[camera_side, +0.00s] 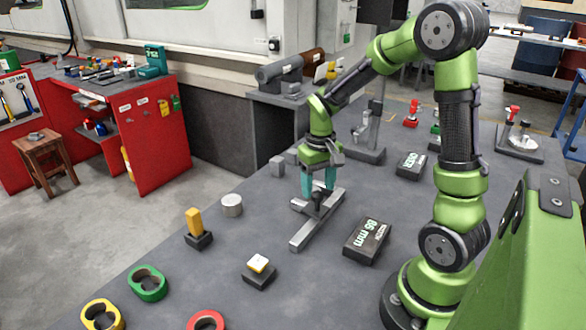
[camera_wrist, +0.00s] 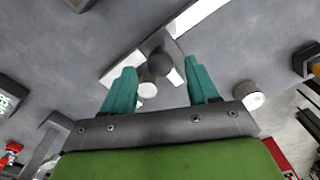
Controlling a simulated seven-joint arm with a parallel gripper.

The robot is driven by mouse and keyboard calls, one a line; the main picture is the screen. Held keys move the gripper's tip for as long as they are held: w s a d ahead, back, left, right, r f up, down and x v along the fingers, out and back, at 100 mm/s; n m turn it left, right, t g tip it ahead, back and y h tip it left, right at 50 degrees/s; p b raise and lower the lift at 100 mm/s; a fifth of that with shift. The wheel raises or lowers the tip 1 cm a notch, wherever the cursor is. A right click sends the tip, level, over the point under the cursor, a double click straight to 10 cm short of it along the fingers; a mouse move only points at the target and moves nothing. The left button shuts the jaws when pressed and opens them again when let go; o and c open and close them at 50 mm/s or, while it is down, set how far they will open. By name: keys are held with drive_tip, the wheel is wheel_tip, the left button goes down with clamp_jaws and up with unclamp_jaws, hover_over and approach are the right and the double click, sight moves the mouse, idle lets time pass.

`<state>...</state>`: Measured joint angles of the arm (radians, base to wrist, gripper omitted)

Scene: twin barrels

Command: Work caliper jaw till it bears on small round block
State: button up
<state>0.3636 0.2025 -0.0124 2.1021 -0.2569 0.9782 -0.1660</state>
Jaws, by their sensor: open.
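The caliper (camera_side: 311,231) is a grey metal bar with jaws, lying flat on the table; its beam also shows in the wrist view (camera_wrist: 196,14). A dark round knob (camera_wrist: 160,62) stands on its sliding part. My gripper (camera_side: 318,187) is open, its teal fingers low on either side of the knob, with a gap to it in the wrist view. A small pale round block (camera_wrist: 148,86) shows between the fingers, just past the knob; whether a jaw touches it I cannot tell. In the side view it is hidden by my gripper.
A larger grey cylinder (camera_side: 232,205) stands left of the caliper. A dark display box reading 86 mm (camera_side: 367,240) is at its right. A yellow-topped piece (camera_side: 195,225), a small base with a pale block (camera_side: 259,270) and coloured rings (camera_side: 148,283) are nearer. Grey blocks (camera_side: 277,166) stand behind.

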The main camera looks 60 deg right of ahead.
drive_tip(key=shift+f, duration=1)
drive_tip(key=c, duration=0.9)
drive_tip(key=shift+d, duration=2.5)
drive_tip(key=shift+c, duration=0.2)
drive_tip(key=o, duration=0.9)
drive_tip(key=shift+o, duration=0.2)
drive_tip(key=shift+r, duration=0.15)
